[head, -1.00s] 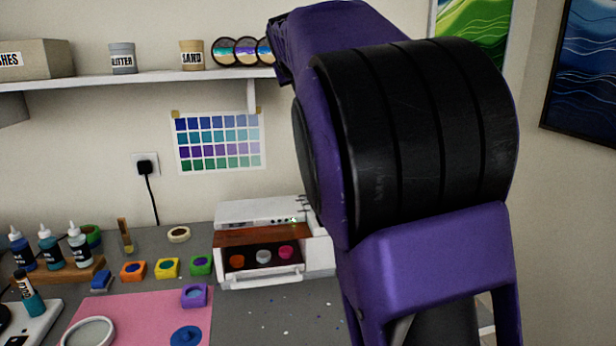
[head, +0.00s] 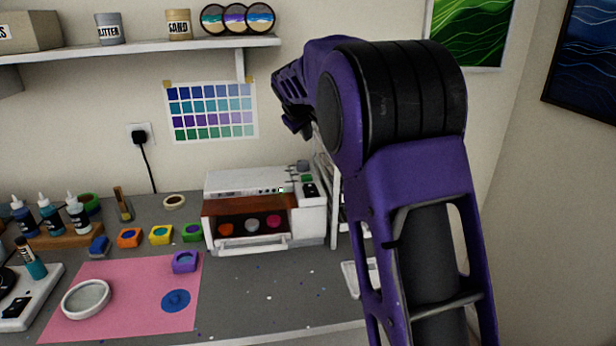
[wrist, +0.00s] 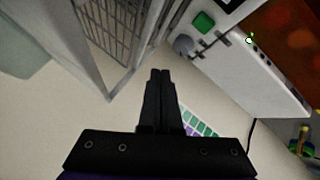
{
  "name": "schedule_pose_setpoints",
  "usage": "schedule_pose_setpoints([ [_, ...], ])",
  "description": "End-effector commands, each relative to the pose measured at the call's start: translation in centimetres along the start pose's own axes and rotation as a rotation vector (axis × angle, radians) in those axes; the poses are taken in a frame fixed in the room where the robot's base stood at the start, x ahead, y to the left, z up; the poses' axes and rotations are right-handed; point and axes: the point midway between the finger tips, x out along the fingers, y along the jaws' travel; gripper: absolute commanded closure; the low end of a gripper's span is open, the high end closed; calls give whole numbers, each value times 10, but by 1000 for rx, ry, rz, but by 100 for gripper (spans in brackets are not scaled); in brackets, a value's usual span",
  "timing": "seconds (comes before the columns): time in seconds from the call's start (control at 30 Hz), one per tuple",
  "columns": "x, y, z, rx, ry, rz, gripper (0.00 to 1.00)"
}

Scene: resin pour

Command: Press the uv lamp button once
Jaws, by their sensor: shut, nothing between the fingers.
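The UV lamp (head: 262,183) is a white box with an orange window and a front drawer, at the back of the bench in the head view. A green button (head: 308,178) and a grey knob (head: 302,166) are on its top right. In the wrist view the green button (wrist: 203,22) and grey knob (wrist: 183,45) lie at the upper right. My gripper (wrist: 160,73) is shut and empty in the wrist view, its fingertips apart from the button and knob in the picture. In the head view my fingers cannot be made out. Small coloured pieces show behind the orange window.
A white wire rack (wrist: 108,30) stands close beside the lamp. A shelf (head: 150,50) with jars runs above. A pink mat (head: 125,322) with a dish, small moulds and bottles are on the left. The bench front of the lamp is mostly clear.

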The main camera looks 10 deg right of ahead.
Motion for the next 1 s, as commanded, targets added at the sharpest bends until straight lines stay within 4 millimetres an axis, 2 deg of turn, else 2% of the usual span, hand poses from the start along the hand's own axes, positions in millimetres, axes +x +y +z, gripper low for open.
schedule_pose_setpoints([
  [0.33,9,-6,7,0,-1,0,100],
  [0.8,55,-40,40,1,0,0,100],
  [1.0,62,-45,44,2,1,1,100],
])
